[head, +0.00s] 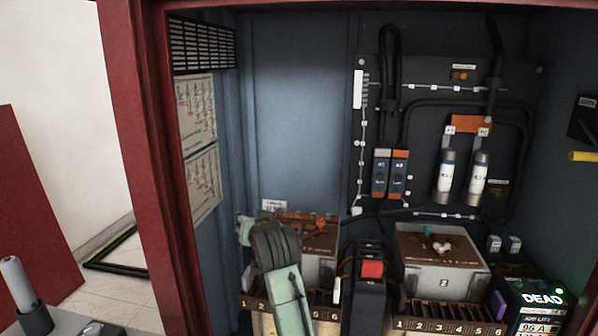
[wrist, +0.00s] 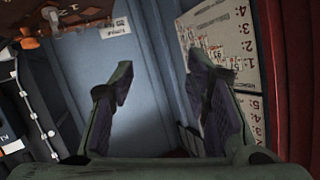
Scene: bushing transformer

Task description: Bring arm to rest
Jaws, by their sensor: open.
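My gripper (wrist: 160,64) is open in the wrist view, with its two dark-padded green fingers spread wide and nothing between them. Beyond the fingers are the blue cabinet wall and a posted sheet of diagrams (wrist: 222,42). In the head view my gripper (head: 244,229) is a small green shape inside the cabinet at the lower left, in front of the left wall. It is partly hidden by my dark wrist. My pale green arm link comes up from the bottom edge, in front of the left grey box (head: 322,262).
A red door frame (head: 150,170) bounds the cabinet on the left. A second grey box (head: 445,265) marked 2 stands at right. Numbered trays (head: 450,312) lie in front. A meter reading DEAD (head: 543,298) is at lower right. Fuses (head: 446,178) and cables are on the back panel.

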